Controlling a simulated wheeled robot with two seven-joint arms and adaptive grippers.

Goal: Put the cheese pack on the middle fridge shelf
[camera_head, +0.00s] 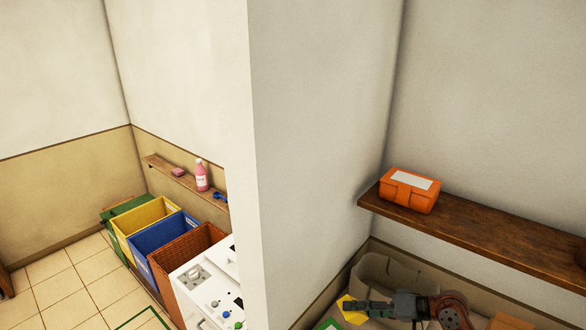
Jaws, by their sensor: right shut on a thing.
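My right gripper (364,306) is low in the head view, right of centre, with its arm coming in from the right. It is shut on a small yellow thing that looks like the cheese pack (352,315), partly hidden by the fingers. No fridge or fridge shelf can be made out in this view. My left gripper is not in view.
A brown wall shelf (490,240) with an orange box (410,190) is above and right of my gripper. A wall corner (315,160) stands to its left. Beyond it are a yellow bin (146,216), a blue bin (163,240), and a small shelf with a pink bottle (201,176).

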